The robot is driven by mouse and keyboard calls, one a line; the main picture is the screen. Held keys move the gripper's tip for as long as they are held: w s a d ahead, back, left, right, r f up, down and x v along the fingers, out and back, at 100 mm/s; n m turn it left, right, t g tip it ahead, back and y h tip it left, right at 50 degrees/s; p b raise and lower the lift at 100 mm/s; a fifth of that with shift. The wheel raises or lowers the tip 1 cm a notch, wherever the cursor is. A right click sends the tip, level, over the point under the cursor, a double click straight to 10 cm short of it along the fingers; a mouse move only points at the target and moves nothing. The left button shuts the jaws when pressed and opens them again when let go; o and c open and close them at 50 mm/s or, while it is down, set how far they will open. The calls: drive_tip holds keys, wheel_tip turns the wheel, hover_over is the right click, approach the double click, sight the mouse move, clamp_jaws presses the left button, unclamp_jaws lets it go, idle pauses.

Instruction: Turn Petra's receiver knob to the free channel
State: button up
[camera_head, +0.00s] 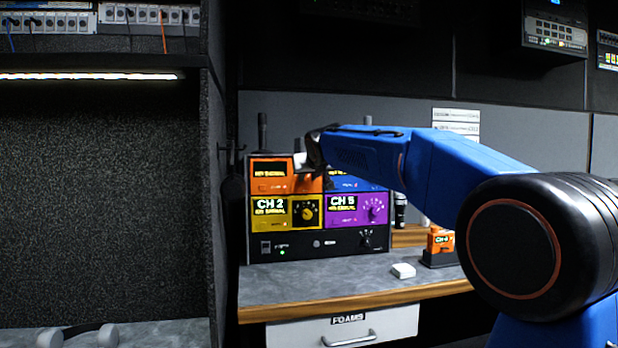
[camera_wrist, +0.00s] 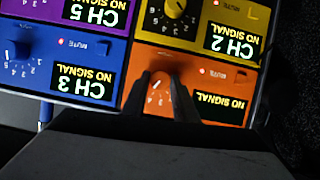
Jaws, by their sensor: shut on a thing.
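The receiver rack holds an orange receiver (camera_head: 270,177) at top left, a blue one (camera_head: 357,184) beside it, a yellow one (camera_head: 270,210) marked CH 2 and a purple one (camera_head: 340,210) marked CH 5. In the wrist view, upside down, the blue receiver (camera_wrist: 60,72) reads CH 3. The orange receiver's display (camera_wrist: 220,107) shows NO SIGNAL, its channel line not seen. My gripper (camera_wrist: 158,88) is shut on the orange knob (camera_wrist: 157,101), partly hidden between the fingers. In the head view my gripper (camera_head: 304,160) is at the orange receiver's right side. No name shows on the receivers.
An orange pack (camera_head: 440,240) with a small display stands in a black holder right of the rack. A white block (camera_head: 403,271) lies on the counter. White sheets (camera_head: 455,121) hang on the wall, their text unreadable. A drawer marked FOAMS (camera_head: 345,330) is below.

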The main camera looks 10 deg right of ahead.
drive_tip(key=shift+a+n+h, duration=0.1)
drive_tip(key=shift+n+h, duration=0.5)
drive_tip(key=shift+n, duration=0.2)
drive_tip(key=shift+f, duration=0.1)
drive_tip(key=o, duration=1.1)
drive_tip(key=shift+c, duration=0.2)
drive_tip(key=v, duration=1.7)
drive_tip(key=shift+s, duration=0.2)
drive_tip(key=shift+a, duration=0.15)
